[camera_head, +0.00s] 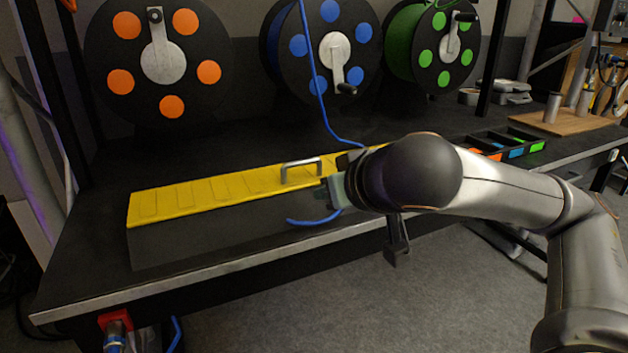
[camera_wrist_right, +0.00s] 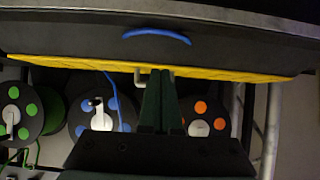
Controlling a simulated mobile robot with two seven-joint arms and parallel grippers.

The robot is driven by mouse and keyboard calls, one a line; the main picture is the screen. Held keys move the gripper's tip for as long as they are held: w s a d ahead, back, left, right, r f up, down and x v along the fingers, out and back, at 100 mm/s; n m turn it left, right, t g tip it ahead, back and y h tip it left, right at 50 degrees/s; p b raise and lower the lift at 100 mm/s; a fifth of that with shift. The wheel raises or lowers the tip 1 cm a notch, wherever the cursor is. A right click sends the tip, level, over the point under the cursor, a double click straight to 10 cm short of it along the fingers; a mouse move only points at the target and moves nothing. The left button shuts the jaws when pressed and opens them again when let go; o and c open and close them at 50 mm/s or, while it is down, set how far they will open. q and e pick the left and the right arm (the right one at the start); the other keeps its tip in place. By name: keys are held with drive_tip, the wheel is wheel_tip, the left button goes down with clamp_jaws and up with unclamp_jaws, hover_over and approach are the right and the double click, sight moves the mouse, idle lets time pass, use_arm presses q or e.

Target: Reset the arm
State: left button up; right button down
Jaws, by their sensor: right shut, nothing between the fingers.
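My right arm comes in from the right in the head view. Its gripper (camera_head: 336,190) is over the bench at the front edge of a long yellow cover (camera_head: 215,191). In the right wrist view its fingers (camera_wrist_right: 160,76) are together, with nothing between them. A grey handle (camera_head: 301,171) stands on the cover, just left of the gripper; in the wrist view the fingertips overlap it, and I cannot tell whether they touch. A blue cable (camera_head: 322,98) runs from the blue reel (camera_head: 291,45) down behind the cover. A blue cable end (camera_head: 313,220) lies in front. My left gripper is out of view.
An orange-dotted reel (camera_head: 190,88) and a green-dotted reel (camera_head: 403,45) stand along the bench back. A black tray (camera_head: 480,140) with coloured parts is at right, beyond my arm. The black bench top (camera_head: 95,215) is clear at the left end.

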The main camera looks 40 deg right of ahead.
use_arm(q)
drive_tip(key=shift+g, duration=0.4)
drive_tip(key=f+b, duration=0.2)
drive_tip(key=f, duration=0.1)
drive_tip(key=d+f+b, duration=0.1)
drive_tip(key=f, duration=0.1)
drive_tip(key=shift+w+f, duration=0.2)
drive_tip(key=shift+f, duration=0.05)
use_arm(e)
drive_tip(key=shift+s+a+f, duration=0.15)
drive_tip(key=shift+s+f, duration=0.05)
drive_tip(key=shift+s, duration=0.25)
drive_tip(key=shift+s+a+f, duration=0.1)
drive_tip(key=shift+s+f, duration=0.1)
drive_tip(key=shift+s, duration=0.25)
